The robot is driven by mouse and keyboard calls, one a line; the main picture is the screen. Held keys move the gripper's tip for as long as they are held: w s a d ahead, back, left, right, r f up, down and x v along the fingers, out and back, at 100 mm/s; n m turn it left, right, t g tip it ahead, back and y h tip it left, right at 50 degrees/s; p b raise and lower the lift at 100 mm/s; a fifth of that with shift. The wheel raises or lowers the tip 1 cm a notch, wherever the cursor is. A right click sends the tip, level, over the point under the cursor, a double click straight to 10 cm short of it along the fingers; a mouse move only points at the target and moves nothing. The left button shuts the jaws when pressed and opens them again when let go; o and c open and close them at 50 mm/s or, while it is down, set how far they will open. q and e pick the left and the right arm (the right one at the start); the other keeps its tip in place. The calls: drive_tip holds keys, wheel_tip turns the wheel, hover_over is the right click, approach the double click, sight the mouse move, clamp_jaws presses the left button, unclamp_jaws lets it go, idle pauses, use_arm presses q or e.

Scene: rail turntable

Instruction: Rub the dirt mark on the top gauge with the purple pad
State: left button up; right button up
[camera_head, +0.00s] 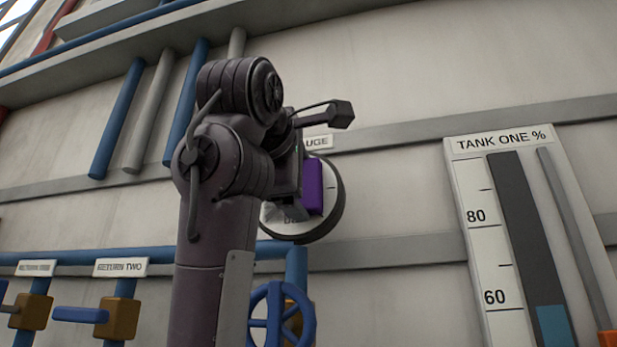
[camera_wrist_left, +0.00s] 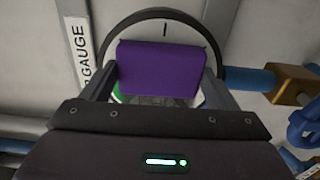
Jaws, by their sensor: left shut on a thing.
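The round top gauge (camera_head: 332,205) with a dark rim is on the wall in the head view, partly hidden behind my left arm. Its rim (camera_wrist_left: 205,32) and white face also show in the left wrist view. My left gripper (camera_head: 296,190) is shut on the purple pad (camera_head: 313,187), which is in front of the gauge face. In the left wrist view the pad (camera_wrist_left: 160,68) sits between the fingers and covers most of the face. I cannot tell whether the pad touches it. No dirt mark shows; the pad may hide it. My right gripper is not in view.
A tank level board (camera_head: 480,220) is on the wall at the right. Blue pipes and a blue handwheel (camera_head: 282,316) are below the gauge. Labelled valves (camera_head: 120,317) are at the lower left. The wall between gauge and board is clear apart from rails.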

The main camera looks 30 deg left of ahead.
sight(319, 172)
use_arm(q)
drive_tip(key=s+a+r, duration=0.2)
drive_tip(key=a, duration=0.5)
drive_tip(key=shift+w+d+f+p, duration=0.1)
drive_tip(key=shift+w+d, duration=0.25)
drive_tip(key=shift+d, duration=0.9)
drive_tip(key=shift+w+d+f+p, duration=0.1)
drive_tip(key=shift+w+d, duration=0.3)
drive_tip(key=shift+d, duration=0.9)
drive_tip(key=shift+w+d+f+p, duration=0.1)
drive_tip(key=shift+w+d, duration=0.25)
drive_tip(key=shift+d, duration=0.9)
drive_tip(key=shift+w+d, duration=0.2)
drive_tip(key=shift+d, duration=0.35)
drive_tip(key=shift+w+d, duration=0.15)
drive_tip(key=shift+d, duration=0.35)
drive_tip(key=shift+w+d, duration=0.15)
drive_tip(key=shift+d, duration=0.3)
